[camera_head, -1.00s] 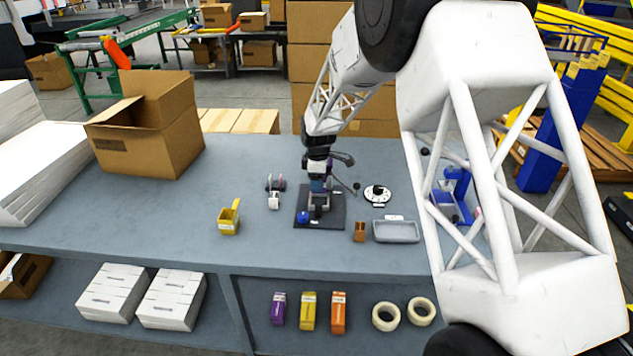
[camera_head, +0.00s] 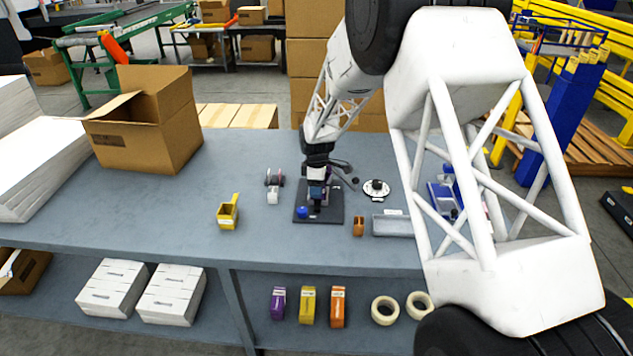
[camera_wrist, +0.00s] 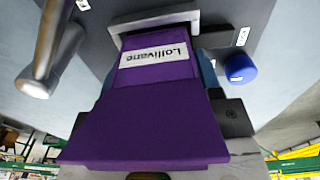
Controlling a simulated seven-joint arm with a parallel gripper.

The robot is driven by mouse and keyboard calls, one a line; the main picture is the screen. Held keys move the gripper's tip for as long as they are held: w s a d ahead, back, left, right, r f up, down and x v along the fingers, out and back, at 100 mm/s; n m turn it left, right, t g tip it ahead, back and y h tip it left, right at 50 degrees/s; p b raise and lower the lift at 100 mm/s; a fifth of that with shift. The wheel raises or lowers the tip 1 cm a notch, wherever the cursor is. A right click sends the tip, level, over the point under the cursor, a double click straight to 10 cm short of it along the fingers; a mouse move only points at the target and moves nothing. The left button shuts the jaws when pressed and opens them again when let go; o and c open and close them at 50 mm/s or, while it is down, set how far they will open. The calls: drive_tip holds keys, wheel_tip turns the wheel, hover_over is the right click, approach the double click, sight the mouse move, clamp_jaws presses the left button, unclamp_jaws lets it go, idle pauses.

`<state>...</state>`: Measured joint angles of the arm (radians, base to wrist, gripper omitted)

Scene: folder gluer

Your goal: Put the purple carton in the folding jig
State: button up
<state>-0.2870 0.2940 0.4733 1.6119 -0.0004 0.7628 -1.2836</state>
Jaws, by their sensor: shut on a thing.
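The purple carton (camera_wrist: 150,125) with a white "Lollivane" label fills the middle of the wrist view, upside down. My gripper (camera_head: 317,188) is shut on it; the dark jaw parts show at its sides in the wrist view. In the head view the gripper is above a dark plate with a blue knob (camera_head: 302,212), which looks like the folding jig (camera_head: 333,214). In the wrist view the carton's far end meets or overlaps a grey block (camera_wrist: 155,20) of the jig; I cannot tell whether they touch. The blue knob (camera_wrist: 240,69) is at its right.
A metal rod end (camera_wrist: 38,82) is left of the carton. The table's left front is clear.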

drive_tip(key=shift+f, duration=0.75)
